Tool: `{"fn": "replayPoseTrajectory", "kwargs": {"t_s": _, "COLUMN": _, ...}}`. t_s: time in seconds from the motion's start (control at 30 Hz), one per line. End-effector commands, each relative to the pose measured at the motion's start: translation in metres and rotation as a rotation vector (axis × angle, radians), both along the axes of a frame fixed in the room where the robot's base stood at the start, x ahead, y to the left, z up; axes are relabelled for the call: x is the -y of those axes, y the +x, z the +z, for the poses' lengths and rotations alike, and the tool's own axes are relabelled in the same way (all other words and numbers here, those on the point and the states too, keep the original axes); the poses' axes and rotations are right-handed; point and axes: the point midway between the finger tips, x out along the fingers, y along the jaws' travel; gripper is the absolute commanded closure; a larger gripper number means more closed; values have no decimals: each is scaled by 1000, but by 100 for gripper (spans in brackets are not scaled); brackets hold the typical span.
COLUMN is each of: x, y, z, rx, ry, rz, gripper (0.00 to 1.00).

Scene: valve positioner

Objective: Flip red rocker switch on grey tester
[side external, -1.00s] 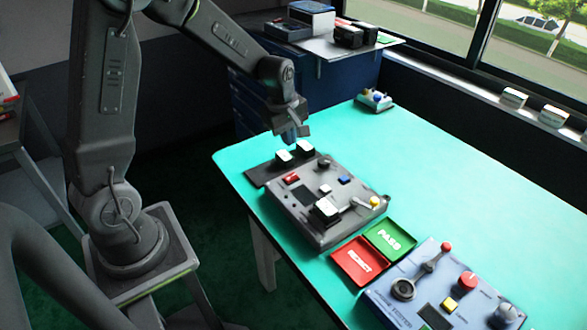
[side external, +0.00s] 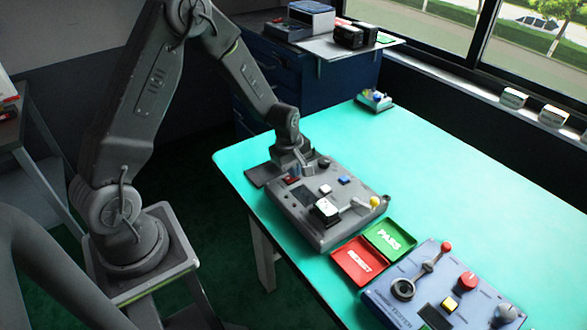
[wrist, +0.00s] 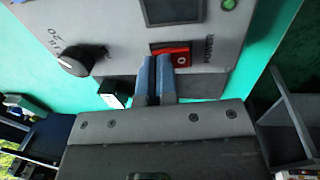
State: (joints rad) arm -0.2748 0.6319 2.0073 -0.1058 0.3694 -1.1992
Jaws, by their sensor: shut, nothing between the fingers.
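The grey tester (side external: 318,222) lies on the green table. In the wrist view the red rocker (wrist: 178,57) sits in a dark frame with a white ring mark, just ahead and to the right of my fingertips. My gripper (wrist: 156,58) has its two blue fingers shut together, empty, at the tester's edge by the rocker. I cannot tell whether the fingertips touch the rocker.
A black knob (wrist: 76,61) stands left of the fingers, and a dark screen (wrist: 173,11) lies beyond the rocker. A lever with a yellow ball (side external: 374,201) stands at the tester's right. Red (side external: 358,262) and green (side external: 390,240) trays and a blue tester (side external: 425,310) lie nearer the camera.

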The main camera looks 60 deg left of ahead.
Motion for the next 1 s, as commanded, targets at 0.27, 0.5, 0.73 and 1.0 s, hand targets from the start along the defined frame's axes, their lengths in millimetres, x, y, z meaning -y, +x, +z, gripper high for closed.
{"fn": "replayPoseTrajectory", "kwargs": {"t_s": 0.27, "x": 0, "y": 3, "z": -6, "rx": -67, "ry": -3, "rz": -2, "gripper": 100}}
{"fn": "replayPoseTrajectory", "kwargs": {"t_s": 0.5, "x": 0, "y": 7, "z": -14, "rx": -107, "ry": 1, "rz": 0, "gripper": 100}}
{"fn": "replayPoseTrajectory", "kwargs": {"t_s": 0.73, "x": -1, "y": 6, "z": -15, "rx": -108, "ry": 1, "rz": -1, "gripper": 100}}
{"fn": "replayPoseTrajectory", "kwargs": {"t_s": 1.0, "x": -1, "y": -1, "z": -14, "rx": -111, "ry": 1, "rz": -1, "gripper": 100}}
